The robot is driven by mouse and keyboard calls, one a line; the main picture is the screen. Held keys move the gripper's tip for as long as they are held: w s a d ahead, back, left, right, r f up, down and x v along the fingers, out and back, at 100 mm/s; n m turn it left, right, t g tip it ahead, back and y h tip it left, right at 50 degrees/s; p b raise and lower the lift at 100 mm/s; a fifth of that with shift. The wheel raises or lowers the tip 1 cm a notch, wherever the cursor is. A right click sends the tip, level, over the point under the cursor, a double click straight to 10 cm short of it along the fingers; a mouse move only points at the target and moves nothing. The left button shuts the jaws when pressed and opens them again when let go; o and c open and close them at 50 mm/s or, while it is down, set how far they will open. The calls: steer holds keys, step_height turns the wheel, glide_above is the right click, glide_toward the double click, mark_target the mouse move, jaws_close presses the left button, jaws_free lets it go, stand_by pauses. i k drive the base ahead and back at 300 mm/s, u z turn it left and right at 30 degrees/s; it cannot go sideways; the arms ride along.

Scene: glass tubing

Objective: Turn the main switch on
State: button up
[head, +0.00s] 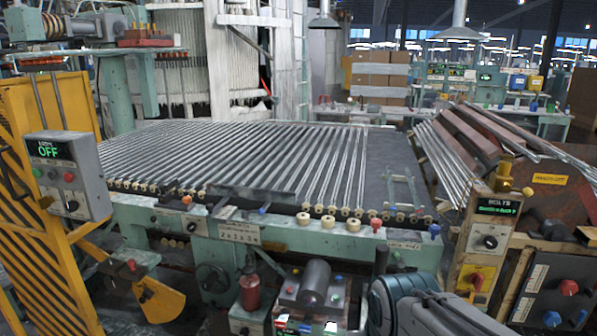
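A grey control box (68,177) hangs on the yellow frame at the left. Its display (48,150) reads OFF in green. Below the display are a green button (38,172), a red button (69,177) and a dark knob (71,205). At the right, a tan post carries a yellow plate with a red rotary switch (477,281); its setting is too small to read. No label shows which control is the main switch. Part of my arm shows at the bottom, right of centre. My gripper is not in view.
A wide green machine bed (340,240) with rows of glass tubes (250,160) fills the middle. A yellow frame (45,255) stands at the left. A post with a dark display (498,207) and a brown machine with tubes (540,195) crowd the right.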

mark_target(476, 279)
steer(key=u, duration=0.05)
steer(key=k, duration=0.5)
steer(key=z, duration=0.25)
steer(key=i, duration=0.45)
steer(key=z, duration=0.9)
